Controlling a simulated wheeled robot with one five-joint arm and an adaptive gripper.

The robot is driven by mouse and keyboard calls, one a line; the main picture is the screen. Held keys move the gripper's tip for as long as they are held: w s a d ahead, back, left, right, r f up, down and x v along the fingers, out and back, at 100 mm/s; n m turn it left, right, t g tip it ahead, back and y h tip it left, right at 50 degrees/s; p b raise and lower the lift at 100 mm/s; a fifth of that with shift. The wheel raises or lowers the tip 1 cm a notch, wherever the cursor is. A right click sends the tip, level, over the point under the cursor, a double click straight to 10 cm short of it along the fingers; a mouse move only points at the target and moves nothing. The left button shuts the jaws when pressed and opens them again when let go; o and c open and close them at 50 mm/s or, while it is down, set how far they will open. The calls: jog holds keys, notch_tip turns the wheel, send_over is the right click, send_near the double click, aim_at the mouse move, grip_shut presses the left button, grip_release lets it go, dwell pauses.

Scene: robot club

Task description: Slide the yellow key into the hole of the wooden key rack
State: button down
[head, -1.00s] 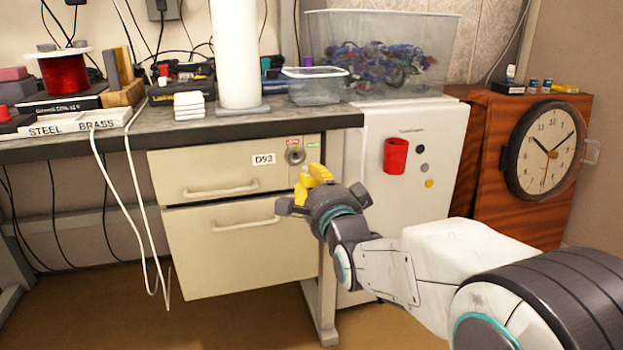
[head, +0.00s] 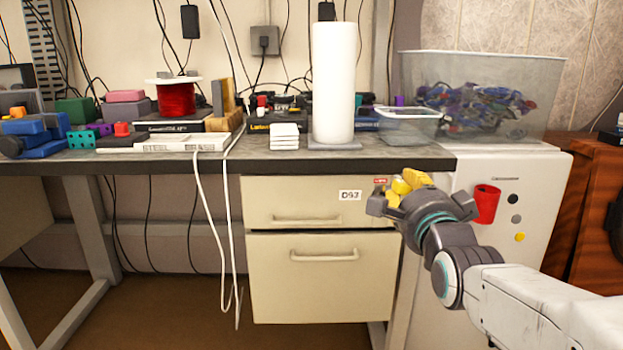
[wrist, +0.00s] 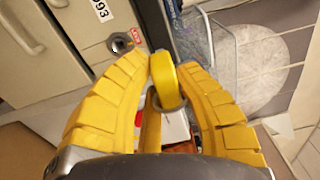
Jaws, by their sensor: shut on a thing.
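My gripper (head: 404,188) is raised in front of the right end of the desk, near the upper drawer. Its yellow fingers are closed on a yellow rounded piece with a grey band, which I take to be the yellow key (wrist: 167,86). The key shows between the fingertips in the wrist view; its far end is hard to make out. It is held in the air. I cannot pick out a wooden key rack with a hole in either view.
The drawer unit (head: 320,285) has a round lock (wrist: 121,43), left of my fingers in the wrist view. A white cabinet (head: 535,215) with a red cup (head: 487,205) stands to the right.

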jog(key=s+r, duration=0.3)
jog(key=r, duration=0.3)
jog(key=w+f+p, duration=0.1)
jog(key=w+f, duration=0.3)
jog(key=f, duration=0.8)
jog(key=w+f+p, duration=0.1)
jog(key=w+f, duration=0.4)
jog(key=f, duration=0.7)
notch_tip(320, 180, down, 21)
jog(key=s+p, duration=0.2)
notch_tip(320, 180, up, 38)
jog(key=p, duration=3.8)
jog(key=shift+a+f, duration=0.1)
jog(key=shift+a, duration=0.05)
jog(key=shift+a, duration=0.1)
